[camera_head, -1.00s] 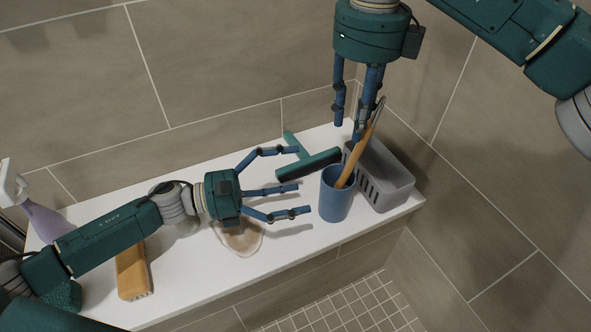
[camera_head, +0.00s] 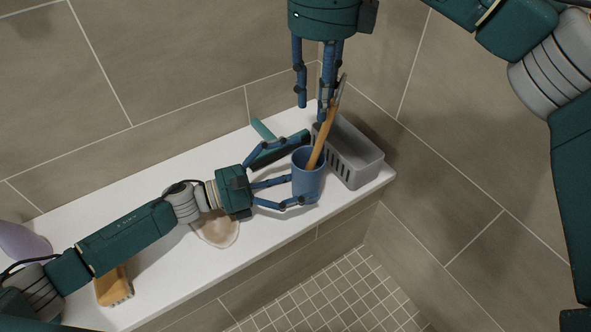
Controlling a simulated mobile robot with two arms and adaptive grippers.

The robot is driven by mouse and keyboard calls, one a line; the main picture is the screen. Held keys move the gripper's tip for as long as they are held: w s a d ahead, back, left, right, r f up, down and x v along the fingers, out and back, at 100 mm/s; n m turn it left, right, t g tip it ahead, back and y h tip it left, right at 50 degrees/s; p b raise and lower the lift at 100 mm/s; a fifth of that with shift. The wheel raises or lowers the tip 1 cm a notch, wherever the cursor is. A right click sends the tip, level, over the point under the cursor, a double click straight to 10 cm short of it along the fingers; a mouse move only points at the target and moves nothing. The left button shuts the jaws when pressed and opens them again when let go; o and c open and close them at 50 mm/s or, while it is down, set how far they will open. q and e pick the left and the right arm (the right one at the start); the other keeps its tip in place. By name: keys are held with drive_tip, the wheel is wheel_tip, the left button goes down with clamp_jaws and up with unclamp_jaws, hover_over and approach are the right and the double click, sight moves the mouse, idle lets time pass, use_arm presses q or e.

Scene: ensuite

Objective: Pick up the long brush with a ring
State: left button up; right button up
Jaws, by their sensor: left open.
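The long brush (camera_head: 323,139) has a tan wooden handle and stands tilted in a blue cup (camera_head: 308,185) on the white ledge. Its upper end leans up and right. I cannot make out a ring clearly. My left gripper (camera_head: 298,176) is open, with its fingers spread around and beside the cup; I cannot tell whether they touch it. My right gripper (camera_head: 314,104) hangs from above, pointing down, with a clear gap between its fingers. Its right-hand fingers overlap the brush's upper end in the picture, and contact there cannot be told.
A grey slotted basket (camera_head: 364,172) stands right of the cup, close to the tiled wall. A green squeegee (camera_head: 268,154) lies behind my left fingers. A soap dish (camera_head: 217,232), an orange brush (camera_head: 113,289) and a purple bottle (camera_head: 20,241) are further left. The ledge's front edge drops to the floor.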

use_arm(q)
drive_tip(key=c, duration=1.3)
use_arm(e)
drive_tip(key=shift+o, duration=1.5)
drive_tip(key=shift+a, duration=0.2)
drive_tip(key=s+a+r+m+t+y, duration=0.1)
drive_tip(key=s+a+m+y, duration=0.1)
drive_tip(key=a, duration=0.3)
drive_tip(key=s+d+r+m+t, duration=0.3)
drive_tip(key=d+r+m, duration=0.1)
drive_tip(key=m, duration=0.5)
hover_over(322, 147)
drive_tip(key=s, duration=0.1)
wheel_tip(322, 147, down, 4)
drive_tip(key=shift+t+h, duration=0.4)
drive_tip(key=shift+d+x, duration=0.2)
drive_tip(key=shift+x, duration=0.75)
drive_tip(key=shift+d+x, duration=0.15)
drive_tip(key=shift+x, duration=0.75)
drive_tip(key=shift+d+x, duration=0.2)
drive_tip(key=shift+x, duration=0.75)
